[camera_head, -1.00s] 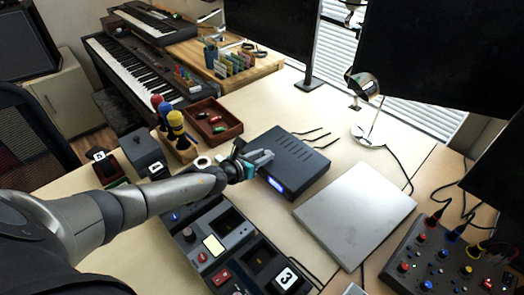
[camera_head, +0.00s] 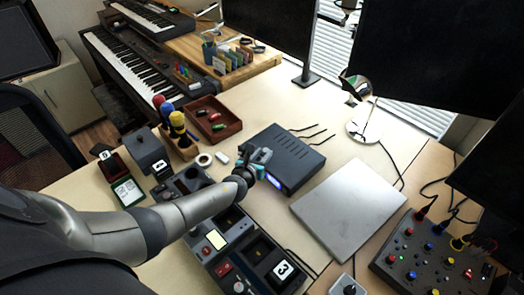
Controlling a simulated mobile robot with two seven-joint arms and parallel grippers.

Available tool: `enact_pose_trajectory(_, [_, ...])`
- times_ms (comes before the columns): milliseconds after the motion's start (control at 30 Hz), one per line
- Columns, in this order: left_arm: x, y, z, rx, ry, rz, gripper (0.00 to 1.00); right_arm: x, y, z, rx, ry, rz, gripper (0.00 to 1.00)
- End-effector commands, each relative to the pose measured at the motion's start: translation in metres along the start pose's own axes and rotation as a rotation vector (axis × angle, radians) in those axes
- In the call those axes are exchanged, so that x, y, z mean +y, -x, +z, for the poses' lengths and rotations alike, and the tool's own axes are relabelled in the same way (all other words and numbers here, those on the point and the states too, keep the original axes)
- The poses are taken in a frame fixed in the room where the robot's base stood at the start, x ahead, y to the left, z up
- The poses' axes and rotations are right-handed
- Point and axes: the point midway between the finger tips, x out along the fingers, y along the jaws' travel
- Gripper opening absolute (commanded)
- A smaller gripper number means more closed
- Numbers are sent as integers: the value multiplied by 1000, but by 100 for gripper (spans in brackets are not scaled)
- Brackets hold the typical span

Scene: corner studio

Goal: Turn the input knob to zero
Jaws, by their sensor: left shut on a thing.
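A black box (camera_head: 287,155) with slots on its top and a blue-lit display (camera_head: 274,181) on its front stands on the desk. My left gripper (camera_head: 260,157) is at the left end of that front face, touching or very close to it. It is shut on what seems to be the input knob. The knob itself is hidden behind the fingers, so its setting cannot be read. My right gripper is not in view.
A silver laptop-like slab (camera_head: 348,208) lies right of the box. A black panel with knobs (camera_head: 430,250) sits at the lower right. Dark consoles (camera_head: 222,240) lie beneath my left arm. A wooden tray (camera_head: 214,119) and a tape roll (camera_head: 204,160) are behind it.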

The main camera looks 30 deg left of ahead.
Motion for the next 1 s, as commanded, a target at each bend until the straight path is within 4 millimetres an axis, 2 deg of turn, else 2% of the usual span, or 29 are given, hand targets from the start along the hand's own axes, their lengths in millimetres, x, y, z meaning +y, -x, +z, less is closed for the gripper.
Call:
enact_pose_trajectory(233, [-3, 0, 1, -5, 26, 56, 0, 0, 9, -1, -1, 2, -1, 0])
enact_pose_trajectory(767, [-3, 0, 0, -7, 35, 77, 0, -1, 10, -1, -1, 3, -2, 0])
enact_pose_trajectory(800, [-3, 0, 0, -7, 35, 77, 32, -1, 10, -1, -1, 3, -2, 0])
enact_pose_trajectory(1000, [-3, 0, 0, -7, 34, 77, 55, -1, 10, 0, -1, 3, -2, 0])
